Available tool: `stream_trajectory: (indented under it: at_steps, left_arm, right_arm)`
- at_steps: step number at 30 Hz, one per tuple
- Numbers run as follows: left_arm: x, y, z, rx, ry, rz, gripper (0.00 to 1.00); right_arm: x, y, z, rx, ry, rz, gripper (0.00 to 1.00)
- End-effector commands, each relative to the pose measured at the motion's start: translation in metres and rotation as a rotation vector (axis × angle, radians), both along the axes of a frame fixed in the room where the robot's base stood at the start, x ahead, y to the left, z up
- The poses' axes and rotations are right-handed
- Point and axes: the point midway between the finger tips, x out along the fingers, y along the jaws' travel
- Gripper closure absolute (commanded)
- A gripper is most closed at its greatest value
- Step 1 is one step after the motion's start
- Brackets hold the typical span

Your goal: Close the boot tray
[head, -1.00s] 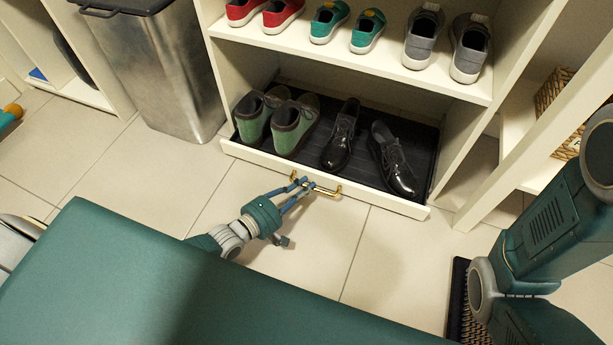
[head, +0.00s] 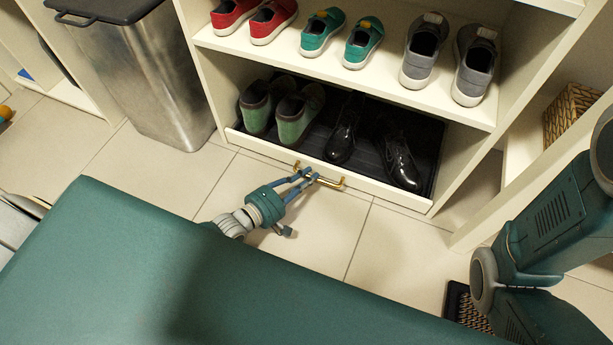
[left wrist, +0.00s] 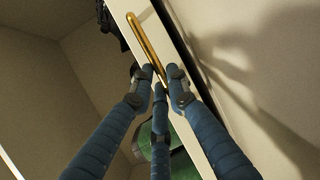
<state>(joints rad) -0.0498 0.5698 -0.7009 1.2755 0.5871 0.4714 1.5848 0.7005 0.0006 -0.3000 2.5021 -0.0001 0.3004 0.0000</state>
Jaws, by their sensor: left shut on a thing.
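The boot tray (head: 388,197) is a low drawer with a cream front and a dark liner, at the bottom of the cubby. It stands partly out, its front a little ahead of the cubby. Green boots (head: 292,116) and black dress shoes (head: 402,163) stand in it, partly shaded by the shelf above. A brass bar handle (head: 331,183) is on the front; it also shows in the left wrist view (left wrist: 147,41). My left gripper (head: 308,177) is shut on the handle near its left end. My right gripper is out of view; only my right arm shows at right.
A shelf above holds red, teal and grey shoes (head: 419,52). A metal bin (head: 158,80) stands left of the cubby. A wicker basket (head: 570,112) sits in the right cubby. Tiled floor (head: 150,165) is clear before the bin.

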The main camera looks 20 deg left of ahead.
Motion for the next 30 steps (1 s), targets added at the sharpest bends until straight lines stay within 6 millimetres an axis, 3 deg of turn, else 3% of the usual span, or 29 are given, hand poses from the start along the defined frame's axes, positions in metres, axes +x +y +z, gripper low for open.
stream_trajectory:
  at_steps: [1,2,4,17,30]
  left_arm:
    - [0.006,0.003,0.001,0.004,-0.002,0.007,1.00]
    - [0.006,0.003,0.001,0.004,-0.002,0.007,0.79]
    - [0.006,0.003,0.001,0.004,-0.002,0.007,0.65]
    - [-0.004,0.005,0.002,0.002,0.000,0.004,0.65]
    - [-0.081,0.040,0.018,0.003,0.001,0.002,0.65]
  right_arm:
    - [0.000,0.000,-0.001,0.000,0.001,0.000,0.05]
    - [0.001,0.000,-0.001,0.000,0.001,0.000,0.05]
    - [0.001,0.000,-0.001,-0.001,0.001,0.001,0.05]
    - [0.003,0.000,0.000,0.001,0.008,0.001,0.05]
    - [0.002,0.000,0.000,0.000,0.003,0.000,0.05]
